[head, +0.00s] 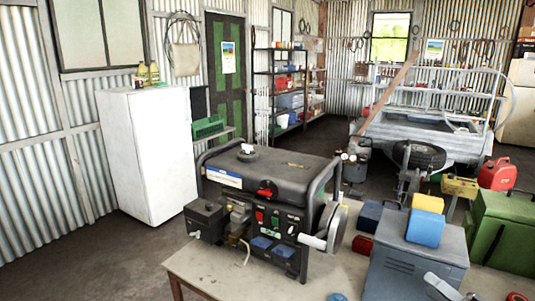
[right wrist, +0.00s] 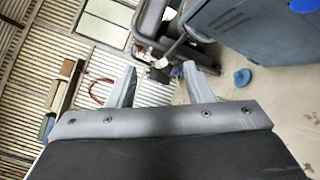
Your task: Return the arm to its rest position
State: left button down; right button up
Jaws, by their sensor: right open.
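My right gripper (head: 448,286) shows at the bottom edge of the head view, low in front of the grey metal box. Only its pale fingers show there, and the arm behind them is out of the picture. In the right wrist view its two fingers stand wide apart (right wrist: 160,68) with nothing between them. The grey box also shows beyond them at upper right in that view (right wrist: 235,28). My left gripper is not in view.
A black generator (head: 270,175) stands on the pale table (head: 205,272). The grey metal box (head: 410,262) carries a blue block (head: 425,228) and a yellow block (head: 428,203). A green box (head: 505,235) stands at the right. A small blue item (right wrist: 242,77) lies on the table.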

jog(key=s+d+f+m+g+h, duration=0.1)
jog(key=s+f+m+g+h, duration=0.35)
jog(key=s+f+m, duration=0.55)
jog(key=s+d+f+m+g+h, duration=0.1)
jog(key=s+f+m+g+h, duration=0.4)
jog(key=f+m, duration=0.6)
jog(key=s+a+f+m+g+y, duration=0.1)
jog(key=s+a+f+m+g, duration=0.3)
jog(key=s+a+m, duration=0.35)
notch_tip(320, 180, down, 24)
jog(key=s+d+f+g, duration=0.1)
jog(key=d, duration=0.1)
jog(key=s+a+f+g, duration=0.1)
jog(key=s+f, duration=1.3)
jog(key=shift+s+a+f+y, duration=0.15)
jog(key=shift+s+y, duration=0.2)
jog(key=shift+y, duration=0.1)
jog(key=shift+g, duration=0.25)
